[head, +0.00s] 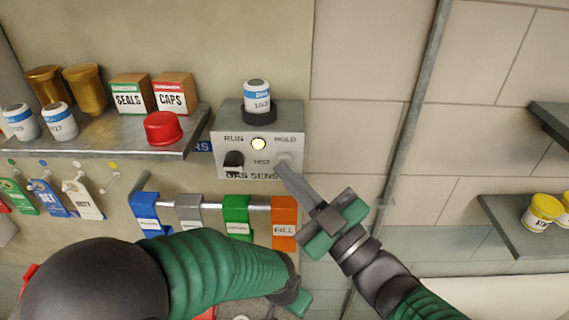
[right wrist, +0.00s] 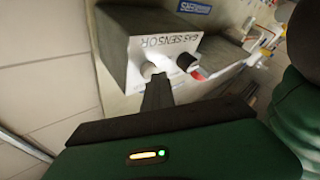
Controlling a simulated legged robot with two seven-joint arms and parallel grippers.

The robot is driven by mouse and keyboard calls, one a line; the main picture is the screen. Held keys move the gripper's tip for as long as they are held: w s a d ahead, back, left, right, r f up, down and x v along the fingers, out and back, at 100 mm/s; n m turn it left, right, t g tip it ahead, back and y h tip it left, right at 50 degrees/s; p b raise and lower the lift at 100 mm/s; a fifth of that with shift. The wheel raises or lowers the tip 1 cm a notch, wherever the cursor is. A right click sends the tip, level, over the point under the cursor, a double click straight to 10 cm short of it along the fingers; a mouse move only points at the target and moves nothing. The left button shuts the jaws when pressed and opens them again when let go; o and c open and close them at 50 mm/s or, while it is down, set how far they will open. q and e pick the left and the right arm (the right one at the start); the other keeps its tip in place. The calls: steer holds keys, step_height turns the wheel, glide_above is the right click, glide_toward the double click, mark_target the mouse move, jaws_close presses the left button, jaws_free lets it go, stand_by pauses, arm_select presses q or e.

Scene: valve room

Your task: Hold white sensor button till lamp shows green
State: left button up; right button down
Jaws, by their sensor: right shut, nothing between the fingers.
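The grey gas sensor box (head: 230,125) is on the wall, with a switch marked RUN and HOLD. Its round lamp (head: 259,144) glows pale yellow. The white button (head: 284,158) is at the panel's lower right; it also shows in the right wrist view (right wrist: 149,69). My right gripper (head: 281,168) is shut and empty, its tips at the white button; in the right wrist view the fingers (right wrist: 157,88) end right at its edge. I cannot tell whether the button is pressed in. My left gripper (head: 296,299) is low in the head view, mostly hidden by its arm.
A black knob (head: 233,161) sits left of the white button. A white jar (head: 256,94) stands on the box. A shelf (head: 120,145) with boxes and a red cap is at left. Coloured tags hang on a rail (head: 200,206) below.

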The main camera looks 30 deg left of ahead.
steer(key=shift+d, duration=0.1)
stand_by(0.6)
steer(key=shift+s+d+b, duration=0.4)
steer(key=shift+s+b, duration=0.05)
steer(key=shift+s, duration=0.3)
steer(key=s+d, duration=0.1)
steer(key=s+d+b, duration=0.1)
steer(key=s, duration=0.2)
steer(key=shift+s+d, duration=0.15)
steer(key=shift+d, duration=0.25)
steer(key=shift+a, duration=0.1)
